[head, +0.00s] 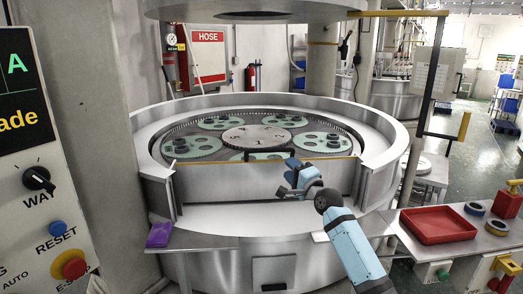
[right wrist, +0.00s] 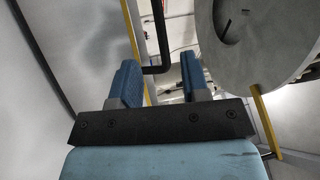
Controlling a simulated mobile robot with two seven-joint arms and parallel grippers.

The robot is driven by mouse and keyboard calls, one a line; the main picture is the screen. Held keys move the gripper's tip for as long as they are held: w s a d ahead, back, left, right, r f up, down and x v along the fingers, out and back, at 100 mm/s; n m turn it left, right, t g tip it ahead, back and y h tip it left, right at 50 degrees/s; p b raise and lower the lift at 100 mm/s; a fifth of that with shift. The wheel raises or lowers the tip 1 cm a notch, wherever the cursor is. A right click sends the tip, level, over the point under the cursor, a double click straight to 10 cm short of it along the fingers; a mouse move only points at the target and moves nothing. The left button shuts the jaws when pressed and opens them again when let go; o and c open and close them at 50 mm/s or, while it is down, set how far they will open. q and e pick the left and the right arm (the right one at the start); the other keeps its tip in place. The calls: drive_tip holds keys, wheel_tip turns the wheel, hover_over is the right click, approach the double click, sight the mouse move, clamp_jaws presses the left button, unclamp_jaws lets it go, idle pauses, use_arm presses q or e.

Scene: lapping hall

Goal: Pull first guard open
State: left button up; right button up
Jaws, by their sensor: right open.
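The first guard (head: 225,182) is a grey metal panel with a yellow top edge, standing upright across the front opening of the round lapping machine. A black bar handle (head: 266,152) sits at its top edge; it also shows in the right wrist view (right wrist: 161,35). My right gripper (head: 291,170) is open and empty in front of the guard, right of its middle. In the right wrist view, the handle lies ahead, between the lines of the two blue fingers (right wrist: 163,78); contact cannot be told. My left gripper is not in view.
The lapping plate (head: 256,137) with several green carriers lies behind the guard. A purple cloth (head: 159,235) lies on the front left ledge. A red tray (head: 438,226) and blue rings stand on the right bench. A control panel (head: 40,190) is close at left.

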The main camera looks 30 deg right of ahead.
sight(270, 151)
drive_tip(key=w, duration=0.4)
drive_tip(key=w+r+p, duration=0.1)
drive_tip(key=w, duration=0.3)
drive_tip(key=w+r, duration=0.1)
drive_tip(key=w, duration=0.3)
drive_tip(key=shift+w+p, duration=0.15)
drive_tip(key=shift+p, duration=0.15)
clamp_jaws()
